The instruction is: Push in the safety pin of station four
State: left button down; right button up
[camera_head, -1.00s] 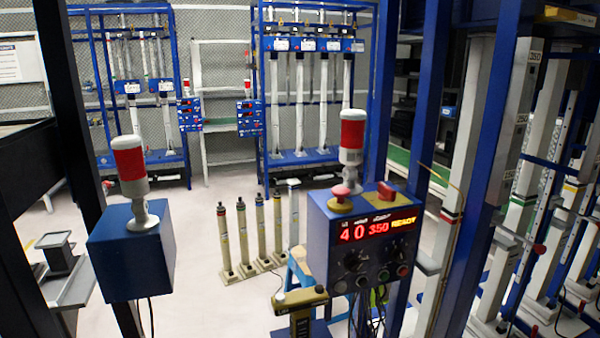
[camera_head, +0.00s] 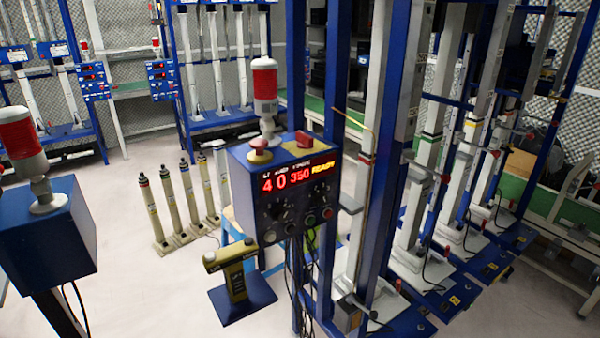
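Neither of my grippers is in view. A row of test stations with white columns and blue frames stands on the right. The columns include a near one (camera_head: 366,190), one with a green band (camera_head: 424,165), and others farther right (camera_head: 470,150). I cannot tell which is station four. A small red knob (camera_head: 398,284) shows low by the near stations; I cannot tell if it is a safety pin. A blue control box (camera_head: 290,205) with a red-lit display reading 40, 350 and READY stands in front of the row, with a red-and-white lamp (camera_head: 265,95) on top.
Several slim cylinders (camera_head: 190,200) stand on the floor behind. Another blue box (camera_head: 45,240) is at the left. Pale floor (camera_head: 140,290) between is clear.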

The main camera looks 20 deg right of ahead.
aim_at(555, 122)
jog(key=l+z, duration=0.45)
jog(key=z, duration=0.2)
jog(key=i+l+z, duration=0.1)
jog(key=z, duration=0.25)
jog(key=i+l+z, duration=0.1)
jog(key=i+l, duration=0.15)
jog(key=l, duration=0.3)
jog(key=i+l+z, duration=0.1)
jog(key=i+l, duration=0.15)
jog(key=l, duration=0.25)
jog(key=i+l+z, duration=0.1)
jog(key=i+l, duration=0.2)
jog(key=l, duration=0.2)
jog(key=i+l+z, duration=0.1)
jog(key=i+l, duration=0.2)
jog(key=l, duration=0.2)
jog(key=i+l, duration=0.3)
jog(key=i, duration=0.2)
jog(key=i+l+z, duration=0.1)
jog(key=i+l, duration=0.15)
jog(key=i, duration=0.2)
jog(key=i+l, duration=0.25)
jog(key=i, duration=0.25)
jog(key=l+z, duration=0.05)
